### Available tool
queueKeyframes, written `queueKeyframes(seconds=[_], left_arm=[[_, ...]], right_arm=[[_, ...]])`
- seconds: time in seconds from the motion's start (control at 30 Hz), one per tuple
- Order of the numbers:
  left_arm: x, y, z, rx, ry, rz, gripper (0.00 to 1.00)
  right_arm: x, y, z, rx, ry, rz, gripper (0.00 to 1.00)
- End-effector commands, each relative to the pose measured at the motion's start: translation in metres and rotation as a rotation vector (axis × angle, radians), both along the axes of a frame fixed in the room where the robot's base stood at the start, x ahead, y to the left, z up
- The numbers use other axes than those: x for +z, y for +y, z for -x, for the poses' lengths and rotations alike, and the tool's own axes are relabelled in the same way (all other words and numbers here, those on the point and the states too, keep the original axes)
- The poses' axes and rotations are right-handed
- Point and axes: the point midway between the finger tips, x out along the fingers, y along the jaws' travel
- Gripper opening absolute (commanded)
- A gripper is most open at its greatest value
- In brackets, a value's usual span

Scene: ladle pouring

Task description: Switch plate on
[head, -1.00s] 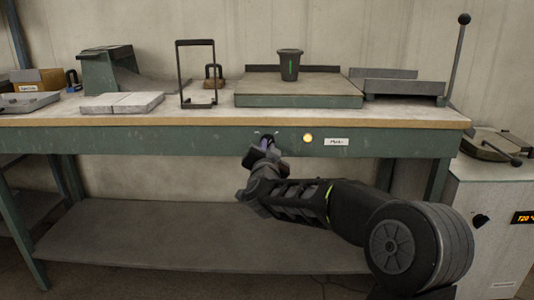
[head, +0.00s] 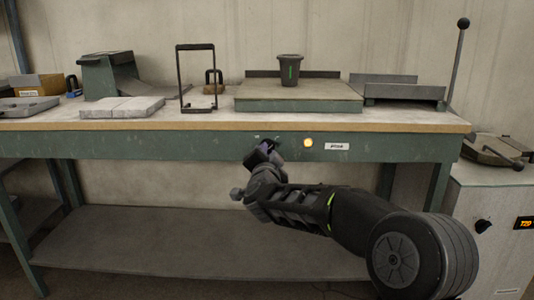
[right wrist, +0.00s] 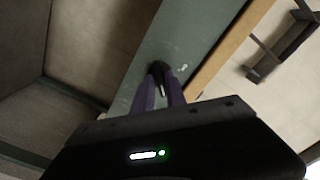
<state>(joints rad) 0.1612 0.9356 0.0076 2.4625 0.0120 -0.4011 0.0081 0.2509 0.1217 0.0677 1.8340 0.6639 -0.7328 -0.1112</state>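The plate (head: 300,104) is a flat, grey-topped green slab on the workbench. On the bench's green front rail below it, an amber lamp (head: 308,142) glows beside a small white label (head: 337,146). My right gripper (head: 268,146) is at the rail just left of the lamp. In the right wrist view its two purple fingers (right wrist: 160,82) are close together around a small dark knob (right wrist: 158,68) on the rail. The knob is mostly hidden by the fingers in the head view. My left gripper is not in view.
A dark cup (head: 289,72) with a green stripe stands on the plate. A cabinet (head: 490,225) with a dial and orange display stands at right.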

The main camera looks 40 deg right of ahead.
Motion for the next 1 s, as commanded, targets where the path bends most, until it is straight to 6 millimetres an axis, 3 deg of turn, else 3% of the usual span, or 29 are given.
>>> queueKeyframes(seconds=[0.2, 0.57, 1.0], left_arm=[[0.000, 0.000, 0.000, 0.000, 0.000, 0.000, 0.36], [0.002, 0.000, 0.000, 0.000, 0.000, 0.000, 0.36], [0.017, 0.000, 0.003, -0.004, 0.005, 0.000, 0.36]], right_arm=[[0.000, 0.000, 0.000, 0.000, 0.000, 0.002, 0.34], [0.002, 0.004, 0.005, 0.001, 0.000, 0.002, 0.34], [0.002, 0.043, 0.056, 0.001, 0.001, 0.002, 0.34]])
